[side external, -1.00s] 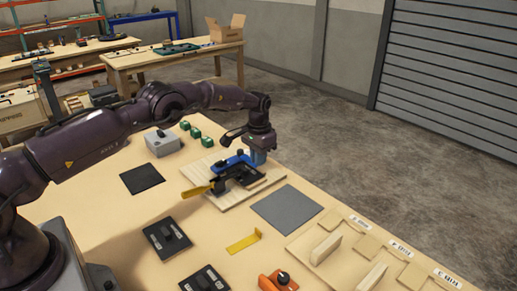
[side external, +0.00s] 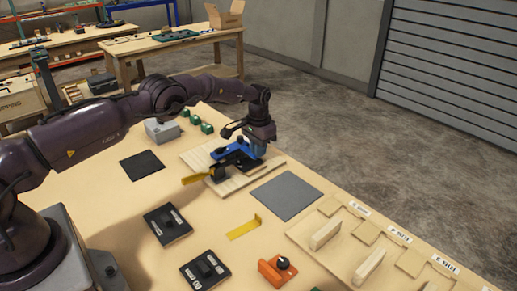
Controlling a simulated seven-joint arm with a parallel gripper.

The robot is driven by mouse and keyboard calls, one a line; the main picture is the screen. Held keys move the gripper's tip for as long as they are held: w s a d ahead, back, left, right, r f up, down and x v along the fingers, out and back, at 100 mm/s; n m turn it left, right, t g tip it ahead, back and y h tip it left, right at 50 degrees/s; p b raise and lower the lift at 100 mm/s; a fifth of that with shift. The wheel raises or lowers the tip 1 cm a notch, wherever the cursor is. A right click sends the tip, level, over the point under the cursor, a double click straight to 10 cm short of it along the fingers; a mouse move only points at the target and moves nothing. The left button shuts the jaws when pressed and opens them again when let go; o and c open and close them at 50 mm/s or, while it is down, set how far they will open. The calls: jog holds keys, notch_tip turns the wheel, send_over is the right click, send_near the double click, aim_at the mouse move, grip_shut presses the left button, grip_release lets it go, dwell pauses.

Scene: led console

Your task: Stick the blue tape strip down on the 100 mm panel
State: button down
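My gripper (side external: 258,148) is low over a pale wooden board (side external: 235,182) near the table's back edge. A blue piece (side external: 232,156) shows beside and partly behind the fingers; I cannot tell whether it is the tape strip or part of a black device on the board. The fingertips are small and partly hidden, so their opening and any hold are unclear. A yellow bar (side external: 196,179) sticks out from the board's left side. No panel can be read as 100 mm; small white labels (side external: 399,236) at the right are too small to read.
A grey mat (side external: 287,192) lies right of the board. A yellow strip (side external: 243,229), two black plates (side external: 168,224) with knobs, and an orange block (side external: 277,270) lie in front. A wooden rack (side external: 345,250) is at right. A grey box (side external: 162,130) and green blocks stand behind.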

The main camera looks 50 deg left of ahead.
jog(key=shift+f, duration=0.85)
dwell(1.1)
jog(key=c, duration=1.2)
grip_release()
jog(key=shift+c, duration=0.2)
